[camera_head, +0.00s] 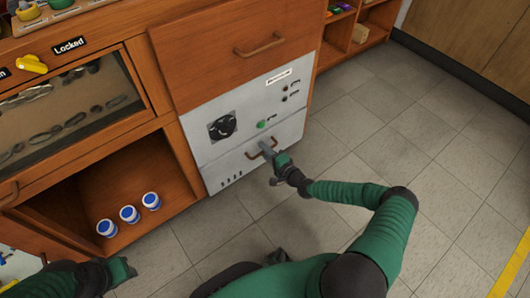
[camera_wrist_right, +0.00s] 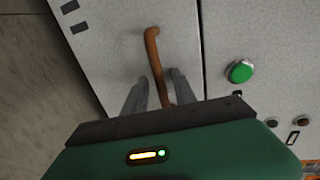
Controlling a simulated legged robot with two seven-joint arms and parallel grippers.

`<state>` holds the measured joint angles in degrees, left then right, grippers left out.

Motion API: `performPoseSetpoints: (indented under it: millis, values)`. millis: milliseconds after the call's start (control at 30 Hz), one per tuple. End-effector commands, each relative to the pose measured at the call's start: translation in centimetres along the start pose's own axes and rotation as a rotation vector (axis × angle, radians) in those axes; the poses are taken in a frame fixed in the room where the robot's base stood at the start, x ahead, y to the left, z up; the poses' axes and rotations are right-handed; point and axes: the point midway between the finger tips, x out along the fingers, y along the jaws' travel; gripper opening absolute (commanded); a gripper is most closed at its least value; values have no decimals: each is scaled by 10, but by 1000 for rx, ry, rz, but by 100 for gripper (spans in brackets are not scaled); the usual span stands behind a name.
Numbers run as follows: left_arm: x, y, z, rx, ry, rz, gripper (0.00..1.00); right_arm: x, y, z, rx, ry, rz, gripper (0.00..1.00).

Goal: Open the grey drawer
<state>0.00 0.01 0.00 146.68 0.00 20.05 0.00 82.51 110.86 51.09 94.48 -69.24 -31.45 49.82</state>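The grey drawer (camera_head: 232,171) is the lower part of a grey panel in the wooden bench and looks flush with it. Its brown bar handle (camera_wrist_right: 153,55) runs between the two fingers of my right gripper (camera_wrist_right: 159,92) in the right wrist view. The fingers stand apart, one on each side of the handle, with gaps visible. In the head view my right gripper (camera_head: 266,149) is at the handle and partly covers it. My left gripper (camera_head: 122,270) is at the lower left, away from the drawer; its fingers are not clear.
Above the drawer is a grey panel with a fan (camera_head: 222,126) and a green button (camera_head: 262,124). A wooden drawer (camera_head: 235,50) sits above that. An open shelf to the left holds three blue-and-white jars (camera_head: 129,214). The tiled floor (camera_head: 400,130) before the drawer is clear except for my arm.

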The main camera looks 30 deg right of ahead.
Motion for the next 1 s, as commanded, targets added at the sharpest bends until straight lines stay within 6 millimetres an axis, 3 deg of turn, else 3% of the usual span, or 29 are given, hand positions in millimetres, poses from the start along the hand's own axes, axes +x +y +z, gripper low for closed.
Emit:
performPoseSetpoints:
  millis: [33, 300, 1000]
  values:
    - [0, 0, 0, 0, 0, 0, 36, 0, 0, 0, 0, 0, 0, 32]
    - [0, 0, 0, 0, 0, 0, 36, 0, 0, 0, 0, 0, 0, 0]
    - [0, 0, 0, 0, 0, 0, 36, -1, 2, 0, 1, -1, 4, 0]
